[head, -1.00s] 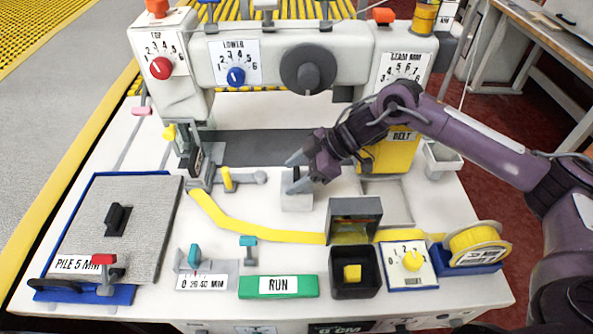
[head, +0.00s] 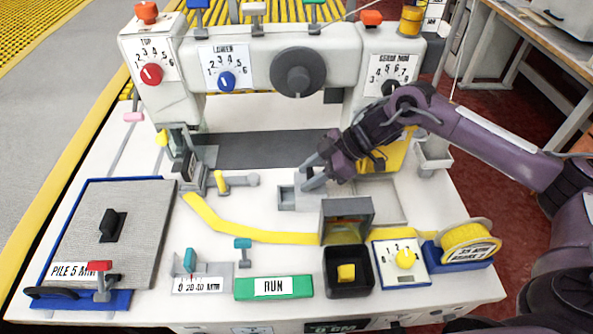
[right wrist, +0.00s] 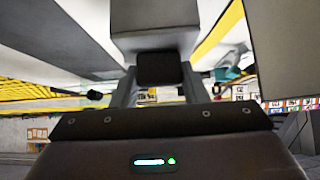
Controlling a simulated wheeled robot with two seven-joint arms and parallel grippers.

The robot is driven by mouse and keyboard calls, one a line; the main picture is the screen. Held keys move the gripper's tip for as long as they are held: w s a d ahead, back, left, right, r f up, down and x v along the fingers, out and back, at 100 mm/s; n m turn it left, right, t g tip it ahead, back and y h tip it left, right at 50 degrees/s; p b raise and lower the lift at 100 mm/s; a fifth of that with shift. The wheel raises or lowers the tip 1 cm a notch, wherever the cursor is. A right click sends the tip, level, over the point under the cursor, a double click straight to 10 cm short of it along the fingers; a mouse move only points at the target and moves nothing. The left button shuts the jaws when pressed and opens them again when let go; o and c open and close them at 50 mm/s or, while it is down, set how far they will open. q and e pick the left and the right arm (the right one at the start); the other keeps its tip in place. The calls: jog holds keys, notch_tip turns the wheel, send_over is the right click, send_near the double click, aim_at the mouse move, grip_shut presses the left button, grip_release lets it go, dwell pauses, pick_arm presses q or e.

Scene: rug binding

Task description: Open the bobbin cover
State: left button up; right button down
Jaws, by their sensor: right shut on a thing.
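The bobbin cover (head: 306,201) is a small pale block on the white machine bed, in the middle of the head view. It sits to the right of a grey square opening (head: 286,197), now partly uncovered. My right gripper (head: 308,177) comes in from the right and is shut on the cover's dark knob. In the right wrist view, the fingers (right wrist: 157,88) hold the black knob (right wrist: 158,68) between them, with the grey cover (right wrist: 155,22) beyond it. The fingers hide part of the cover in the head view. My left gripper is out of view.
A yellow binding strip (head: 250,236) crosses the bed in front. A grey open box (head: 347,210) stands close in front on the right. A small yellow-handled lever (head: 222,181) is to the left. The sewing head (head: 290,55) rises behind.

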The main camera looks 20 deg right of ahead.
jog(key=shift+a, duration=0.15)
jog(key=c, duration=0.8)
grip_release()
jog(key=shift+c, duration=0.2)
jog(key=shift+r, duration=0.1)
jog(key=b+v, duration=0.1)
jog(key=v, duration=0.6)
jog(key=shift+d+r, duration=0.2)
jog(key=shift+d, duration=0.1)
